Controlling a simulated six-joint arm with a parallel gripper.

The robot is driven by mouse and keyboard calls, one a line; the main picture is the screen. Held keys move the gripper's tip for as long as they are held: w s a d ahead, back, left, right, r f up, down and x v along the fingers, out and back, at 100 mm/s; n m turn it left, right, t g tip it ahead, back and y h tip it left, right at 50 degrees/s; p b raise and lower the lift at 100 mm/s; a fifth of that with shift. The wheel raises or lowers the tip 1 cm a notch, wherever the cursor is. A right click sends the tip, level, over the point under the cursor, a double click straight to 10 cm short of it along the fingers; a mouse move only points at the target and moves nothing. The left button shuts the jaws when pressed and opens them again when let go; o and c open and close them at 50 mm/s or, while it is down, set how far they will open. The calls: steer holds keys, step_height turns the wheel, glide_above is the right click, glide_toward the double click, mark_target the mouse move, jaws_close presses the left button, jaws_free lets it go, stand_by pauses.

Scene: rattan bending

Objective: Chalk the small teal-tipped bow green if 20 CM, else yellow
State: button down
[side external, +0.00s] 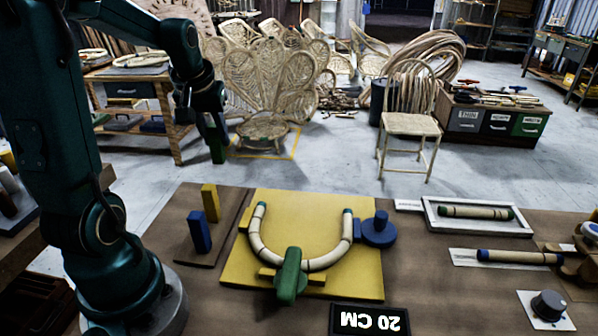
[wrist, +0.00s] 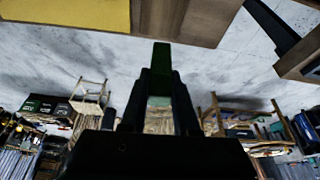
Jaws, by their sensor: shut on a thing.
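The pale rattan bow (side external: 262,250) is bent in a U with teal tips and lies on the yellow board (side external: 245,280). A green clamp (side external: 289,275) covers part of its bottom curve. A sign (side external: 370,320) in front reads "20 CM", upside down in the picture. My gripper (side external: 216,140) is raised behind and left of the board, away from the bow. It is shut on a green chalk block, which shows between the fingers in the wrist view (wrist: 161,58). A yellow block (side external: 210,202) and a blue block (side external: 199,232) stand on a brown board (side external: 185,255).
A round blue fixture (side external: 378,232) stands by the bow's right tip. To the right are a white tray (side external: 478,227) holding a straight rattan piece, a blue-ended rattan piece (side external: 515,257) and a black knob (side external: 548,305). Chairs (side external: 409,120) stand on the floor behind.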

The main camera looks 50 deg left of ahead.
steer(key=shift+r, duration=0.25)
stand_by(0.4)
steer(key=shift+s+f+n, duration=0.1)
steer(key=shift+s+n, duration=0.1)
steer(key=shift+n, duration=0.3)
steer(key=shift+s+d+f+n+g+y, duration=0.15)
steer(key=shift+d+n+g+y, duration=0.15)
steer(key=shift+n, duration=0.1)
steer(key=w+d+m, duration=0.2)
steer(key=d, duration=0.9)
steer(key=shift+f, duration=3.15)
steer(key=shift+f, duration=0.6)
